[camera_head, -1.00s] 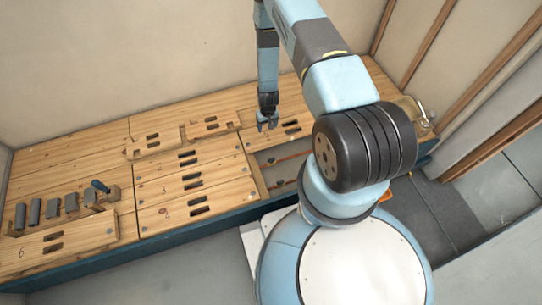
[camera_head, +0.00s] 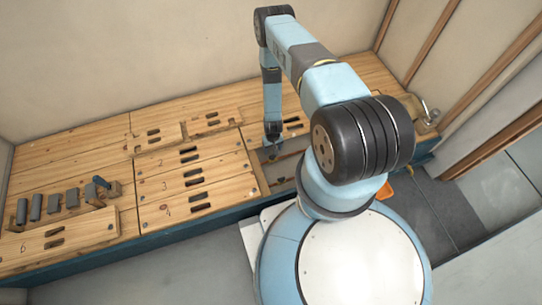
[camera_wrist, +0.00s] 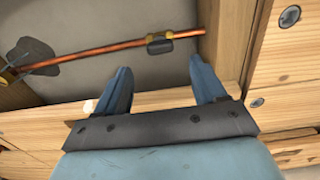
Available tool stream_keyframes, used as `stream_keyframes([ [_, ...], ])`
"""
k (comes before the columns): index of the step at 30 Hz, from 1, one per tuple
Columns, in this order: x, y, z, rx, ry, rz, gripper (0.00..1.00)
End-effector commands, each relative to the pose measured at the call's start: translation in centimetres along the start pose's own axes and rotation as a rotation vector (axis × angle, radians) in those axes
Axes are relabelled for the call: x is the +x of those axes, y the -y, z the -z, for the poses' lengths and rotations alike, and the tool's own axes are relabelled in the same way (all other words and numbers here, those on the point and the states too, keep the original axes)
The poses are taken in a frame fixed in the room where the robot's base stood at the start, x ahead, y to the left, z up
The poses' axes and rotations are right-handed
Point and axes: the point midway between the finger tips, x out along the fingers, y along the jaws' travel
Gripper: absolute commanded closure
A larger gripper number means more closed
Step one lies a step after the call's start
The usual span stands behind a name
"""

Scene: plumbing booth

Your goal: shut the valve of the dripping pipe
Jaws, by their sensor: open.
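My gripper (camera_head: 272,143) is over the open bay (camera_head: 284,176) between the wooden floor panels. In the wrist view its two blue fingers (camera_wrist: 160,85) are spread apart with nothing between them. A copper pipe (camera_wrist: 105,49) runs across the bay beyond the fingertips. A dark grey fitting with some brass (camera_wrist: 172,38) sits on the pipe, roughly ahead of the gap between the fingers. At the left, a flat grey piece (camera_wrist: 32,52) lies by a brass joint. I cannot tell which part is the valve, and no drip shows.
Numbered wooden panels with dark slots (camera_head: 195,182) lie left of the bay. Wooden edges close in the bay beside my fingers. A metal fitting (camera_head: 428,111) stands at right.

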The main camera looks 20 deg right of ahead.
Motion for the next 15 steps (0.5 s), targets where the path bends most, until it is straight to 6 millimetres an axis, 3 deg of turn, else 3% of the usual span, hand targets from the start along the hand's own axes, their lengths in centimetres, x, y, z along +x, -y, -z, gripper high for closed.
stream_keyframes([
  [9,4.8,0.0,-0.1,0.000,0.000,0.000,0.30],
  [15,6.8,0.0,-0.1,0.000,0.001,0.000,0.30],
])
